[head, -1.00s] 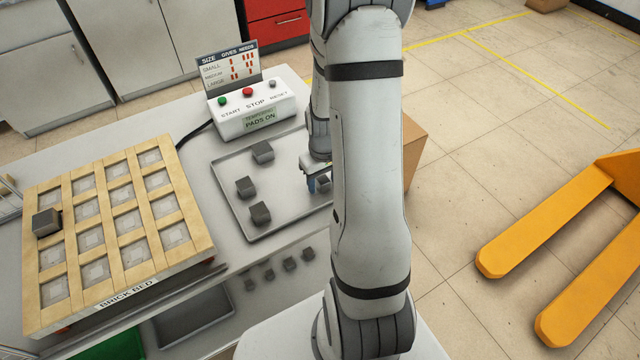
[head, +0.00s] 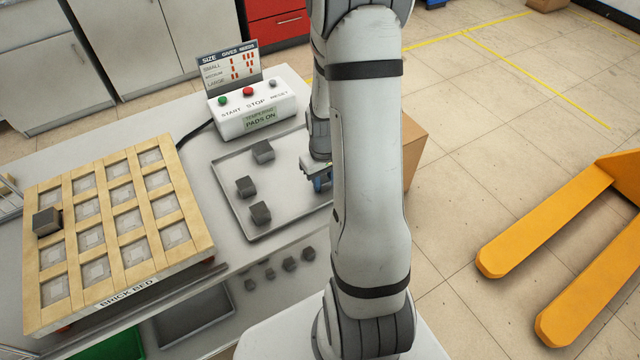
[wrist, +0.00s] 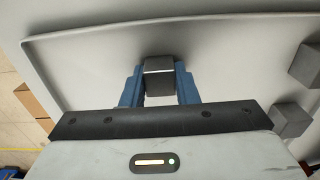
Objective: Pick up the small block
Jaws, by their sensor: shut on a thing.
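In the wrist view, my gripper (wrist: 160,84) has its two blue fingers shut on a small dark grey block (wrist: 158,66). The block sits between the fingertips, over the grey tray (wrist: 100,58); I cannot tell whether it touches the tray. In the head view, my gripper (head: 320,182) is at the right part of the tray (head: 226,200), mostly hidden by my arm, and the held block is not clearly visible. Other dark grey blocks stand on the tray: one at the back (head: 263,151), one at the left (head: 246,187) and one at the front (head: 260,213).
The brick bed (head: 120,235) is at the left, with one dark block (head: 46,221) on its grid. A control box (head: 252,112) with a size sign (head: 229,66) stands behind the tray. A cardboard box (head: 412,150) is right of the table.

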